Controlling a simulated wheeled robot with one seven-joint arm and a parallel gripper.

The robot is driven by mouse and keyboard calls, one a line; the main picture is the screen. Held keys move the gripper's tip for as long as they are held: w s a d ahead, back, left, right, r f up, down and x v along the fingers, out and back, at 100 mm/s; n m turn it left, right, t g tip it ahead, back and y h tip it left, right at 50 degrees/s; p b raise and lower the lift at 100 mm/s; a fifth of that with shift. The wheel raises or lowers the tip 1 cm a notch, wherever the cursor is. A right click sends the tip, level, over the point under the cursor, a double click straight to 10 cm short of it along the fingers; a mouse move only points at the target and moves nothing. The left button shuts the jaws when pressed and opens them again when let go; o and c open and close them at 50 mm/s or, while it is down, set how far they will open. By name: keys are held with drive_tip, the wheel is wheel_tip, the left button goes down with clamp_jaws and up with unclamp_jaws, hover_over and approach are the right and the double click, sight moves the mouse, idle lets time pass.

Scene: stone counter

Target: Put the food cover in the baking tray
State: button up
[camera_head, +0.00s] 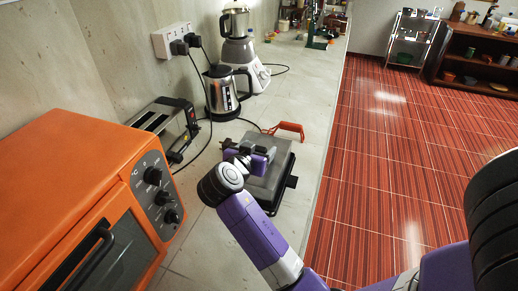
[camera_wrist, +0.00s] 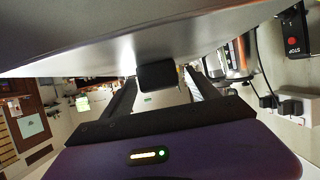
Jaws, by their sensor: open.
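My gripper (camera_head: 262,157) is low over a dark, flat appliance-like object on the counter. In the wrist view my gripper (camera_wrist: 160,90) has its two dark fingers apart. A large smooth grey metal surface (camera_wrist: 100,50) fills the top of that view, with a black block (camera_wrist: 156,74) on it between the fingers; I cannot tell whether they touch it. It may be the food cover. In the head view a grey slab (camera_head: 268,180) in a black frame lies under my gripper, partly hidden by my arm. I cannot clearly identify a baking tray.
An orange oven (camera_head: 85,190) stands at the near left. A toaster (camera_head: 170,125), a steel kettle (camera_head: 222,92) and a blender (camera_head: 238,45) line the wall, with black cords on the counter. A red-orange handle (camera_head: 290,128) lies beyond my gripper. The counter edge drops off right.

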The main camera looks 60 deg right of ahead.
drive_tip(key=b+v, duration=0.1)
drive_tip(key=v, duration=1)
drive_tip(key=shift+b, duration=0.35)
drive_tip(key=shift+a, duration=0.1)
